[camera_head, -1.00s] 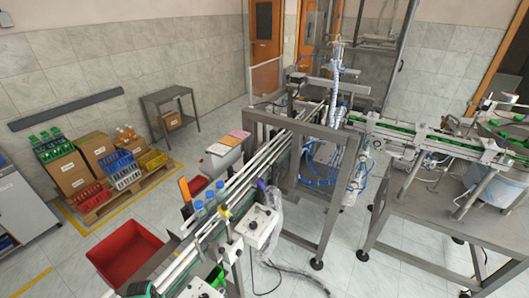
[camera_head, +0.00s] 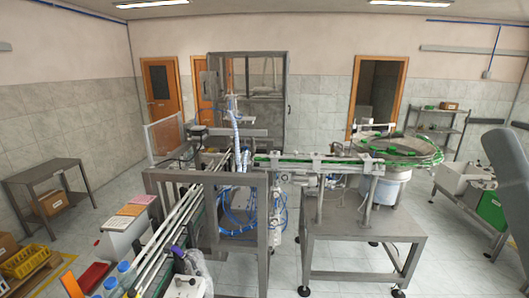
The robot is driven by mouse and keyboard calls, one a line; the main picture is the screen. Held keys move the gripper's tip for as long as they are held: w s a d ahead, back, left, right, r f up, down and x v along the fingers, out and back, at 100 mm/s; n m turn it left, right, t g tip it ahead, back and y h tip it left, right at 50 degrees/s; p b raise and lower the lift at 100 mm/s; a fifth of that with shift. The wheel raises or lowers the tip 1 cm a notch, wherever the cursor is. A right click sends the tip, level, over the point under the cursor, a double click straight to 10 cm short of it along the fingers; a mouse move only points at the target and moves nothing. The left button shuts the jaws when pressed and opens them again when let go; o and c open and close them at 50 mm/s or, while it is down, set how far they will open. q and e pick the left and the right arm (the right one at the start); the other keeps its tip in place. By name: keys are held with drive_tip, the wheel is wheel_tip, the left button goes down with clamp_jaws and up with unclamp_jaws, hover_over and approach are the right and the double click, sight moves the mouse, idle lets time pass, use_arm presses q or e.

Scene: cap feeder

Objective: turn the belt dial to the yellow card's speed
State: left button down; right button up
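A small grey control box (camera_head: 188,287) with dark knobs sits at the bottom edge beside the conveyor belt (camera_head: 165,240); it is partly cut off, and I cannot read any dial setting. Flat coloured cards lie on a white stand left of the belt: a pink one at the back, an orange one in the middle and a yellowish card (camera_head: 118,223) in front. Their writing is too small to read. Neither of my grippers is in view.
A metal frame (camera_head: 262,222) rises over the belt. The cap feeder bowl (camera_head: 402,150) stands on a steel table (camera_head: 365,226) at right. Open floor lies below it.

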use_arm(q)
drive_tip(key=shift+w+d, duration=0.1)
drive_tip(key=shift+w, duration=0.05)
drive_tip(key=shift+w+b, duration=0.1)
drive_tip(key=shift+b, duration=0.2)
idle(0.3)
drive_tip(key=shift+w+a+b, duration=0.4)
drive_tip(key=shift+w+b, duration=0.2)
drive_tip(key=shift+b, duration=0.3)
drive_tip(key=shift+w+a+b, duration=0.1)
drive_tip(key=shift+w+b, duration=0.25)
drive_tip(key=shift+b, duration=0.1)
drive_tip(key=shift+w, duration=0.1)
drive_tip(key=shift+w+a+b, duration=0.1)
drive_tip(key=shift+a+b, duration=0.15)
drive_tip(key=shift+b, duration=0.3)
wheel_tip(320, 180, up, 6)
drive_tip(key=p, duration=0.6)
